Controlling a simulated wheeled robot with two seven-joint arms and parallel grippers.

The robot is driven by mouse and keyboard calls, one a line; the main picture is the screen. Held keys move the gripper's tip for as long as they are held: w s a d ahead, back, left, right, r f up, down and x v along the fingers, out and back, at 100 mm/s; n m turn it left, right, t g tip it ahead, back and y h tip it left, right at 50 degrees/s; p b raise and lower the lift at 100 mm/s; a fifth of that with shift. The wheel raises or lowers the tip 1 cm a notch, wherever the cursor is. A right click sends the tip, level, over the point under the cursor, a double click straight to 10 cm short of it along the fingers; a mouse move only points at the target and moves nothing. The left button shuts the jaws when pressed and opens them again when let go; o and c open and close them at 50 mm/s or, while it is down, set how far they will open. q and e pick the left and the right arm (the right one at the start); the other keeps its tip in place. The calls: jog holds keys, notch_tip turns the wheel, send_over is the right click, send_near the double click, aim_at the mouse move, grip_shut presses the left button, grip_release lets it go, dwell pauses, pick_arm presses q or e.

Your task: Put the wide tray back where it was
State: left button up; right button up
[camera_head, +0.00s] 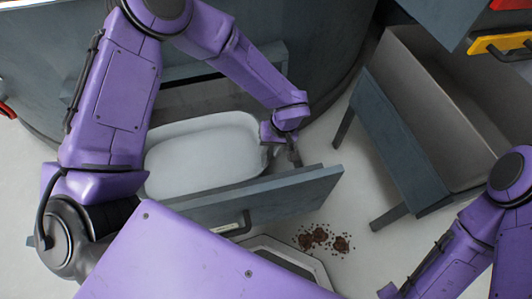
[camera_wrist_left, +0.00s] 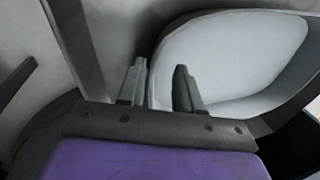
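The wide tray (camera_head: 205,155) is white with rounded corners. It lies in an open grey drawer (camera_head: 262,195), partly covered by my left arm. My left gripper (camera_head: 294,153) is at the tray's right end, close to the drawer's front panel. In the left wrist view the fingers (camera_wrist_left: 158,88) stand apart, with the edge of the tray (camera_wrist_left: 235,55) running between them; contact with it cannot be made out. My right gripper (camera_head: 388,291) shows only in part at the bottom edge, and its fingers cannot be made out.
Dark brown crumbs (camera_head: 322,238) lie on the pale floor in front of the drawer. A grey open bin (camera_head: 425,105) with a blue-grey front stands at the right. Red and yellow drawer fronts (camera_head: 500,42) show at the upper right. Floor is free between drawer and bin.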

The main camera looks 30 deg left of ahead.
pick_arm(q)
jog(key=p+v, duration=0.1)
jog(key=v, duration=0.4)
jog(key=shift+d+r, duration=0.1)
jog(key=shift+r, duration=0.2)
